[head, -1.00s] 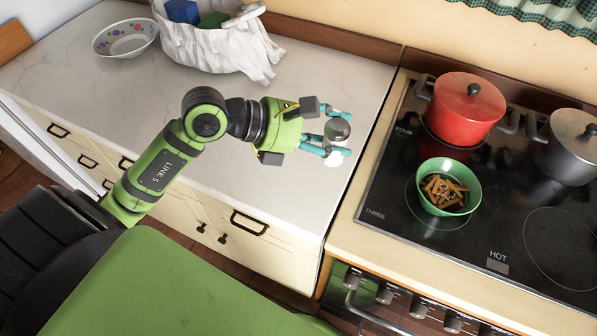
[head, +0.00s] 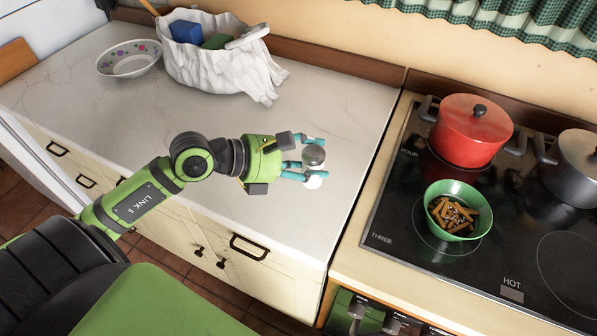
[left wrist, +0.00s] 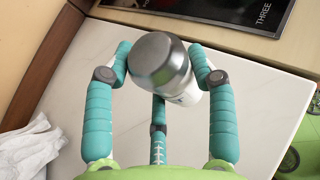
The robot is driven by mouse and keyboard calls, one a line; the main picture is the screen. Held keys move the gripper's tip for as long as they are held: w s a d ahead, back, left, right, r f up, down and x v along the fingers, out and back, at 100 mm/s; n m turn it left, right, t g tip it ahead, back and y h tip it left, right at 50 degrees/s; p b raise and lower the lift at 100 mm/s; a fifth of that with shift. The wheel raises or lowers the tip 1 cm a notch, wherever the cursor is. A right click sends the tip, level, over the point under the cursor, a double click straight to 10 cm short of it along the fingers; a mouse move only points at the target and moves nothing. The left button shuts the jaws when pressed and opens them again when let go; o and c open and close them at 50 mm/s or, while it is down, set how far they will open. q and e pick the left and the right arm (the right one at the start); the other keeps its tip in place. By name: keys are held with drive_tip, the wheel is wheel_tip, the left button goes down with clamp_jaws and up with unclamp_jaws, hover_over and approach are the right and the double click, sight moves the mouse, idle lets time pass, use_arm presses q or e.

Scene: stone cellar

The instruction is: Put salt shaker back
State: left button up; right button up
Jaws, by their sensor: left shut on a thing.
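The salt shaker (head: 313,156) has a grey metal cap and a white body. My left gripper (head: 312,160) is shut on it, over the white counter. In the left wrist view the shaker (left wrist: 160,62) sits between the teal fingers of my left gripper (left wrist: 158,75), cap toward the camera and slightly tilted. Its lower body is partly hidden, and I cannot tell whether its base touches the counter. My right gripper is not in view.
A white cloth-lined basket (head: 215,72) and a patterned bowl (head: 128,60) stand at the counter's back left. Right of the counter, the stove (head: 410,215) holds a red pot (head: 468,135), a grey pot (head: 575,160) and a green bowl (head: 440,195) of food. The counter around the gripper is clear.

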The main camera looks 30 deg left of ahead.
use_arm(q)
drive_tip(key=shift+s+a+f, duration=0.25)
drive_tip(key=shift+a+f, duration=0.35)
drive_tip(key=shift+a, duration=0.35)
drive_tip(key=shift+a+f, duration=0.1)
drive_tip(key=shift+f, duration=0.15)
wheel_tip(320, 180, down, 4)
drive_tip(key=shift+r, duration=0.2)
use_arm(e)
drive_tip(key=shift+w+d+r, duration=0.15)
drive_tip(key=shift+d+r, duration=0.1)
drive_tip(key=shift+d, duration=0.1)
use_arm(q)
drive_tip(key=shift+f, duration=0.2)
drive_tip(key=o, duration=1.3)
drive_tip(key=shift+o, duration=0.2)
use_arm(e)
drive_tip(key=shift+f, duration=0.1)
use_arm(q)
drive_tip(key=shift+r, duration=0.1)
